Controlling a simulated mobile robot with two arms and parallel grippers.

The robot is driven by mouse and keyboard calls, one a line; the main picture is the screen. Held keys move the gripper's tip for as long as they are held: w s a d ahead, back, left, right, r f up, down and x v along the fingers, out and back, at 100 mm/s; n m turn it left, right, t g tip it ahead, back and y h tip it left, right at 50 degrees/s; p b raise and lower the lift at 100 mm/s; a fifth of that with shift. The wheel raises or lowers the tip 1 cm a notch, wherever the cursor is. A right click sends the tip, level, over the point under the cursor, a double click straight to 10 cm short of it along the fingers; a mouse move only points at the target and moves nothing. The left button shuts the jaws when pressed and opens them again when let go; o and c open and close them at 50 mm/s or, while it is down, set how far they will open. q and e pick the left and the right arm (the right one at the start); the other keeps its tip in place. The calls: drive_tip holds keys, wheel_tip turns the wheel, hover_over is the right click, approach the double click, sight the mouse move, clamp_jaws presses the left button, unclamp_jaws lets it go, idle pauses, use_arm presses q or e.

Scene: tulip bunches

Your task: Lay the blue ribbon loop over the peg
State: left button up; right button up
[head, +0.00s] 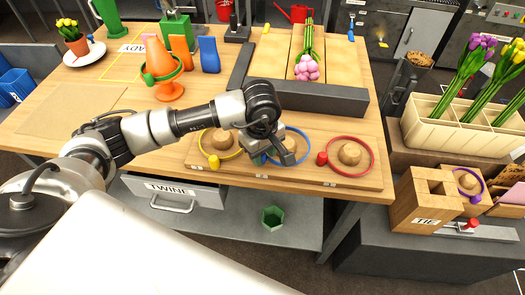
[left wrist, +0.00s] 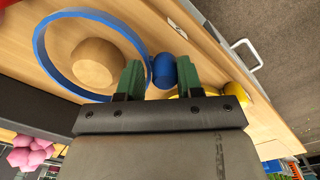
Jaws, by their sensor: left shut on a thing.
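The blue ribbon loop (head: 304,143) lies around a round wooden knob on the wooden board, between the yellow and red loops. In the left wrist view the blue loop (left wrist: 41,50) circles the knob (left wrist: 97,63), and its blue tab (left wrist: 164,71) sits between the green fingertips. My left gripper (head: 272,155) is shut on that tab, low over the board, and its arm hides part of the loop in the head view. A wooden block stand (head: 428,203) marked TIE stands at right. I cannot tell for certain which part is the peg. My right gripper is not in view.
A yellow loop (head: 204,148) and a red loop (head: 370,153) lie on the board beside it. A dark-walled tray (head: 335,100) with pink tulips stands behind. At right are a planter (head: 440,125) of tulips and a purple loop (head: 480,188).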

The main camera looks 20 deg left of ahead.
use_arm(q)
drive_tip(key=o, duration=1)
wheel_tip(320, 180, up, 11)
drive_tip(key=shift+s+a+f+b, duration=0.1)
drive_tip(key=shift+b, duration=0.35)
